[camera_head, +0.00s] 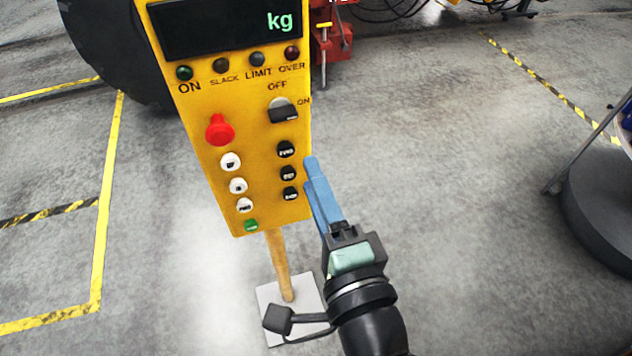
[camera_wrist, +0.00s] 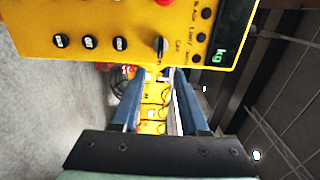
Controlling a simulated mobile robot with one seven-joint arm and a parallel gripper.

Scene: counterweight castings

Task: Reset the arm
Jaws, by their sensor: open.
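My gripper (camera_head: 311,172) is at the right edge of a yellow control box (camera_head: 240,150), in front of or beside its lower right side in the head view. Its two blue fingers (camera_wrist: 157,85) are apart in the wrist view, with nothing held between them. The box has a dark display reading "kg", a row of lamps, a red mushroom button (camera_head: 219,130), a black rotary switch (camera_head: 283,110) and several black and white push buttons. In the wrist view the box (camera_wrist: 120,25) appears sideways, just ahead of the fingers. Whether the fingers touch it I cannot tell.
The box stands on a yellow post (camera_head: 281,265) with a pale floor plate (camera_head: 270,295). A large black tyre (camera_head: 115,50) is behind it at left, and red equipment (camera_head: 332,45) behind it. A dark round object (camera_head: 600,205) stands at right. Open grey floor lies between.

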